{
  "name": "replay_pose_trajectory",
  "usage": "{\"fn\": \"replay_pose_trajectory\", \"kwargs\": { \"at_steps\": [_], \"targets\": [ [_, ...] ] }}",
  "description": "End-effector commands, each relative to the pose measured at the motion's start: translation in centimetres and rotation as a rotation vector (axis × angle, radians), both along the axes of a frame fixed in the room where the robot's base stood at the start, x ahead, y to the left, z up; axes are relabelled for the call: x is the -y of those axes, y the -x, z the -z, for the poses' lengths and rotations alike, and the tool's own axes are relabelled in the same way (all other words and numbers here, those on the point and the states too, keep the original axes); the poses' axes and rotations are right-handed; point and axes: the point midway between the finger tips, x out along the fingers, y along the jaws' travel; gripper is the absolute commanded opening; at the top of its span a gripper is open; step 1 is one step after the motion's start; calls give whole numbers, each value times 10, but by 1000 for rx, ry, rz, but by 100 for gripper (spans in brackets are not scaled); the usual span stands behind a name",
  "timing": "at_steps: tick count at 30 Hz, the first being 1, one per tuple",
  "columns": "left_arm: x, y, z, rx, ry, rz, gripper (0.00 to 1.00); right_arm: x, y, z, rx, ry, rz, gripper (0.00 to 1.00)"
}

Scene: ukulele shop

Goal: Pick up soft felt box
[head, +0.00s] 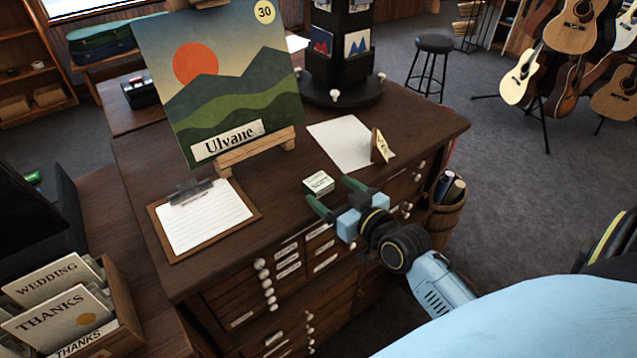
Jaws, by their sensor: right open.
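The small box (318,183) with a pale top and dark lettering, apparently reading "SOFT", lies on the dark wooden cabinet top (285,112) near its front edge. My right gripper (332,193) comes in from the lower right with its two green fingers apart. The box is at the fingertips, between or just beyond them; I cannot tell whether either finger touches it. Nothing is held. My left gripper is not in view.
A clipboard (205,222) lies left of the box. The Ulvane picture (222,70) stands on a small easel (256,155) behind. A white sheet (340,143), a small standing card (381,146) and a dark rotating rack (338,90) are further back. Drawers with white knobs line the front.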

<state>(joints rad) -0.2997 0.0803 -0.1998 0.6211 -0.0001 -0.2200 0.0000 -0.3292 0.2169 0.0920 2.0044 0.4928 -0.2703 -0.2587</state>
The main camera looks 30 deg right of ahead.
Motion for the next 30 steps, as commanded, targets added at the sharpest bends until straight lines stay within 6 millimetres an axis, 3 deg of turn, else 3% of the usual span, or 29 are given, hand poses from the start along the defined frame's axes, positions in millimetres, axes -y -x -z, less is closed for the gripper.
{"fn": "replay_pose_trajectory", "kwargs": {
  "at_steps": [8, 18, 26, 30],
  "targets": [
    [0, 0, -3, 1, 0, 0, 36, -3, -21, 2, -1, -2, -1, 76],
    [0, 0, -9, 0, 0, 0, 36, -10, -64, 7, -2, -2, 0, 76],
    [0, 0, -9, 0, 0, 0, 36, -10, -67, 8, -2, 0, -1, 76],
    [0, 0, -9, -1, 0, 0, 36, -10, -67, 8, -2, 0, -1, 62]
  ]
}}
